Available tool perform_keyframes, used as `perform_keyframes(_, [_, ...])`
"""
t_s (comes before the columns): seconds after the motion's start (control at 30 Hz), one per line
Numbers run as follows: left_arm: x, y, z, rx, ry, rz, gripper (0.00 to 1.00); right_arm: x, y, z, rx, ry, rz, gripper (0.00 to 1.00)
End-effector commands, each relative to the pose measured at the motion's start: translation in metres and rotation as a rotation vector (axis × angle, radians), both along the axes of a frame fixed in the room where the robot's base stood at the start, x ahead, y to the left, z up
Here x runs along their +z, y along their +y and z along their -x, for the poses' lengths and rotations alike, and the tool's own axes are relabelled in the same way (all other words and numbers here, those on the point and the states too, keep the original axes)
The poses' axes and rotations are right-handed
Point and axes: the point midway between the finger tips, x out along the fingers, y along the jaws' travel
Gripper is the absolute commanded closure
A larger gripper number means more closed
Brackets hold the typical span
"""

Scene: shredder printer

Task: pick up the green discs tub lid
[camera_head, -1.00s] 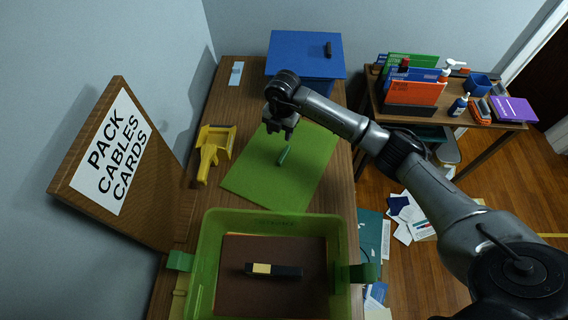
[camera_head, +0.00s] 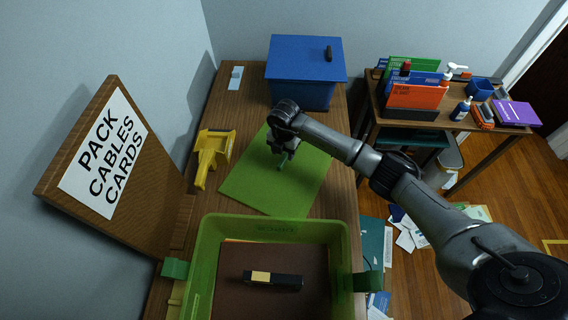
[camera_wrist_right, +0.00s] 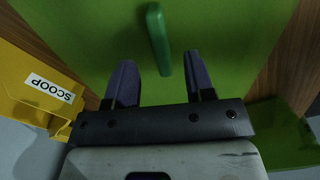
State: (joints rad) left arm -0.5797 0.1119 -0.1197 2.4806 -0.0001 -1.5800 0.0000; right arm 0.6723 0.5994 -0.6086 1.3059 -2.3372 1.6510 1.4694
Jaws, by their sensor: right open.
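The green tub lid (camera_head: 258,189) lies flat on the wooden table, just behind the green tub (camera_head: 208,250). A darker green bar handle (camera_head: 284,160) stands up from its middle. My right gripper (camera_head: 281,150) is above the lid at the handle, pointing down. In the right wrist view my right gripper (camera_wrist_right: 160,85) is open and empty. The handle (camera_wrist_right: 158,38) shows between and just beyond its fingertips, slightly tilted, with the lid (camera_wrist_right: 220,35) filling the background. I cannot tell the exact height gap. My left gripper is not in view.
A yellow scoop (camera_head: 212,155) lies left of the lid. A blue box (camera_head: 300,65) stands behind it. The open tub holds a black and yellow item (camera_head: 272,279). A wooden sign (camera_head: 110,160) stands at the left. A side table with folders (camera_head: 415,95) is at the right.

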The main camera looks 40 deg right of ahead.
Motion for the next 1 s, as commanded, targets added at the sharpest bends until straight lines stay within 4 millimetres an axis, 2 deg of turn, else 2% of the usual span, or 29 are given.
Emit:
perform_keyframes(0.03, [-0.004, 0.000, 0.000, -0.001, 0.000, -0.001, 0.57, -0.009, 0.000, 0.001, -0.001, 0.003, -0.001, 0.51])
perform_keyframes(0.23, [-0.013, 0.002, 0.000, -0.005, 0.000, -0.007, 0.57, -0.036, 0.000, 0.001, -0.001, 0.003, -0.001, 0.51])
perform_keyframes(0.53, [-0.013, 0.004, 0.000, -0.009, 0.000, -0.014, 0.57, -0.040, 0.000, 0.001, 0.000, 0.000, 0.000, 0.51])
perform_keyframes(1.0, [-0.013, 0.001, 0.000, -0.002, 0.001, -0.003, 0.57, -0.040, 0.000, 0.001, 0.000, 0.000, 0.000, 0.96])
